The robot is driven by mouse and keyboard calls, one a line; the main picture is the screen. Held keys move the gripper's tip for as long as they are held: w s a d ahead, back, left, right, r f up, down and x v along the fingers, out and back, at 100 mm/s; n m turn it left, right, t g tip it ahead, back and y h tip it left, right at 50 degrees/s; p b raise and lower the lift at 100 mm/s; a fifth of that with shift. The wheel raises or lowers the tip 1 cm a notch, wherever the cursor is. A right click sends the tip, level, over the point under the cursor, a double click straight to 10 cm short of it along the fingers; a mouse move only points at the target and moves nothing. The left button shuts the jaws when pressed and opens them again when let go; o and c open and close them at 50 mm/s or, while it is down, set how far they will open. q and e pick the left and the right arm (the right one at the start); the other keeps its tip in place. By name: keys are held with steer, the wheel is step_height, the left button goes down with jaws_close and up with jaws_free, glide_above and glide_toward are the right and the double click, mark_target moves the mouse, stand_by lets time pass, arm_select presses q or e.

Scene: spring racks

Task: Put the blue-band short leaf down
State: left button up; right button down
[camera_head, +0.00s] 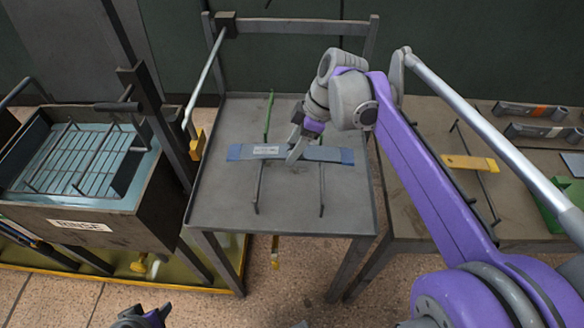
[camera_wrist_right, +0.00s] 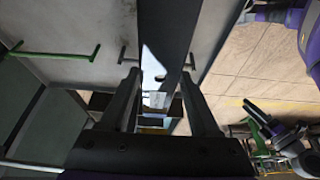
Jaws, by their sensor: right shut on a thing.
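The blue-band short leaf (camera_head: 265,152) is a flat grey strip with blue ends and a pale label. It lies crosswise over the grey metal table in the middle of the head view, above two thin dark rods (camera_head: 257,188). Whether it touches the rods, I cannot tell. My right gripper (camera_head: 296,150) is shut on it near its middle, reaching down from above. In the right wrist view the leaf (camera_wrist_right: 170,50) runs between the two dark fingers. My left gripper (camera_head: 141,318) shows only partly at the bottom edge, away from the leaf, and its jaw state is unclear.
The grey table (camera_head: 225,205) has bare room in front, with a green rod (camera_head: 268,115) behind the leaf. A rinse tank (camera_head: 75,205) with a wire rack stands left. The right-hand table holds a yellow-marked strip (camera_head: 470,162) and other leaves (camera_head: 530,110).

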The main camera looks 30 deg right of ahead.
mark_target(306, 153)
steer(key=shift+f+b, duration=0.4)
steer(key=shift+f, duration=4.05)
steer(key=shift+s+f, duration=0.1)
steer(key=shift+f, duration=0.35)
steer(key=shift+c, duration=0.6)
jaws_free()
steer(key=shift+r, duration=0.25)
steer(key=p+v, duration=0.1)
steer(key=v, duration=1.1)
steer(key=shift+s+r, duration=0.15)
steer(key=shift+r, duration=0.05)
